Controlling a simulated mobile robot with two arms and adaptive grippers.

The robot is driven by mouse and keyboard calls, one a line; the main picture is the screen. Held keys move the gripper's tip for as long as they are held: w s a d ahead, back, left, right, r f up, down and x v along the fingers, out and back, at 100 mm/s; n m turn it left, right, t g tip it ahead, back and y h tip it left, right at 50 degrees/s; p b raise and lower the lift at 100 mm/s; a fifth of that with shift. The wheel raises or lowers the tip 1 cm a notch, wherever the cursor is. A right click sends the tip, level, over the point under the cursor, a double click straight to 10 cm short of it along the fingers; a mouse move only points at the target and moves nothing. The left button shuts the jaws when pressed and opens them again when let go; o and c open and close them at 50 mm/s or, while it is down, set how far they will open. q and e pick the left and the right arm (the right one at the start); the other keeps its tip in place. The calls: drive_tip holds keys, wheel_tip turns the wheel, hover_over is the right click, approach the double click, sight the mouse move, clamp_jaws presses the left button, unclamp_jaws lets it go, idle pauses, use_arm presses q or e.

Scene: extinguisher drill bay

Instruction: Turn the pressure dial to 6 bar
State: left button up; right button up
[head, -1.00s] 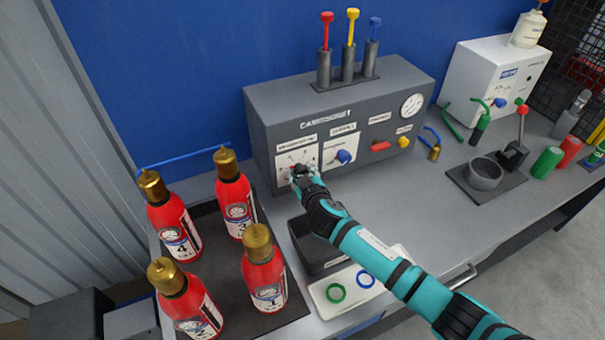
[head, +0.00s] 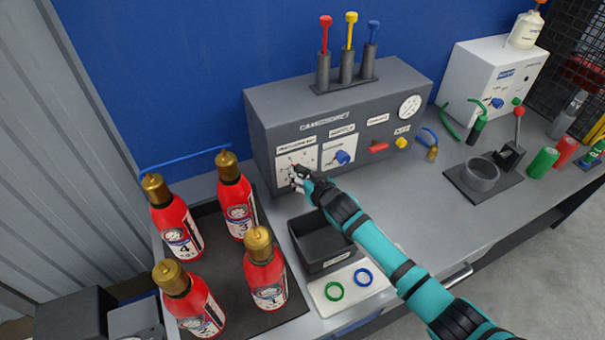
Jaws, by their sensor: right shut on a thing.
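The pressure dial's white scale plate (head: 308,157) is at the left end of the grey console's front (head: 262,150). My right gripper (head: 296,178) is at this dial, its arm coming in from the lower right. It is shut on the dial's knob, which is mostly hidden behind the fingers. A small red mark shows just above the fingers. The scale numbers are too small to read, so I cannot tell the setting. My left gripper is not in view.
A blue knob (head: 343,157) sits right of the dial, with a red handle (head: 379,147) and yellow button (head: 401,143) further right. A black bin (head: 303,258) stands below. Several red extinguishers (head: 236,202) stand on a dark mat at left.

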drive_tip(key=o, duration=1.1)
drive_tip(key=shift+o, duration=0.2)
drive_tip(key=v, duration=1.2)
